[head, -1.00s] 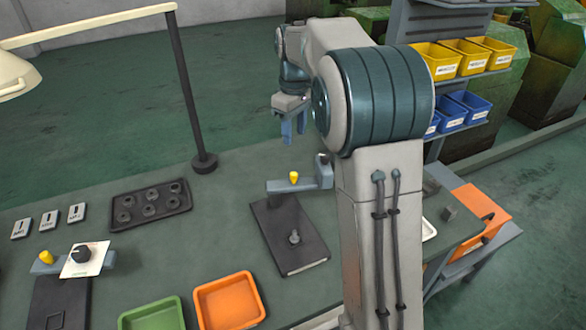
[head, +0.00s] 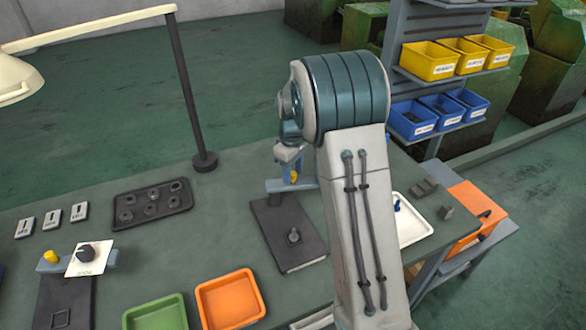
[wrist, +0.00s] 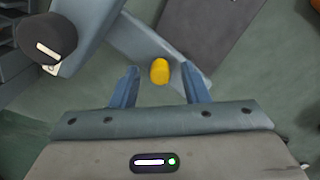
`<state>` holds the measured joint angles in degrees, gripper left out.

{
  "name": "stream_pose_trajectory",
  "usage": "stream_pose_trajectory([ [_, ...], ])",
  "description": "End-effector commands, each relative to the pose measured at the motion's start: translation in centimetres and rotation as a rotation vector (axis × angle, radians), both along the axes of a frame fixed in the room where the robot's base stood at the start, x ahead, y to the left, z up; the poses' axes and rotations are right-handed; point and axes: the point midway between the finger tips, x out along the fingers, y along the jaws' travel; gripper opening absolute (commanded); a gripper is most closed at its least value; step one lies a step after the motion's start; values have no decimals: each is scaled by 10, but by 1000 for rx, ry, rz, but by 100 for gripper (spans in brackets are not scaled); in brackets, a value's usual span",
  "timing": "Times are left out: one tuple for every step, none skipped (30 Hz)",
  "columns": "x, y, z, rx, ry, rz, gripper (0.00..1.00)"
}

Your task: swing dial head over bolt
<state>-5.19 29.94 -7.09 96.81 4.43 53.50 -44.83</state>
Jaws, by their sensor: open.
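A grey swing arm (head: 275,186) with a yellow knob (head: 294,178) stands at the back of a black plate (head: 270,214). A bolt (head: 294,236) stands upright on that plate, in front of the swing arm. My gripper (head: 291,166) is open and pointing down at the knob. In the wrist view the yellow knob (wrist: 160,71) lies between the two open fingers, with a gap on each side. A dark round part (wrist: 47,37) with a white mark is at upper left there; I cannot tell whether it is the dial head. My arm hides the swing arm's right end in the head view.
A black tray (head: 128,222), an orange bin (head: 228,300), a green bin (head: 156,314) and a lamp post (head: 190,100) are on the bench. A white tray (head: 413,236) lies right of my arm.

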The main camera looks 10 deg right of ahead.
Motion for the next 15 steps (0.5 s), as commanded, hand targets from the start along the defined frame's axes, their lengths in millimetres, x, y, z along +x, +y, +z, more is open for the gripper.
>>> stream_pose_trajectory([
  [0, 0, -1, -1, 1, 0, 41],
  [0, 0, -2, 0, 0, 0, 41],
  [0, 0, -2, 0, 0, 0, 41],
  [0, 0, -2, 0, 0, 0, 41],
  [0, 0, -2, 0, 0, 0, 41],
  [0, 0, -2, 0, 0, 0, 41],
  [0, 0, -2, 0, 0, 0, 41],
  [0, 0, -2, 0, 0, 0, 41],
  [0, 0, -1, 0, 0, 0, 30],
  [0, 0, -1, 0, 0, 0, 22],
  [0, 0, -1, 0, 0, 0, 14],
  [0, 0, -1, 0, 0, 0, 2],
  [0, 0, -1, 0, 0, 0, 0],
  [0, 0, -1, 0, 0, 0, 0],
  [0, 0, -1, 0, 0, 0, 0],
])
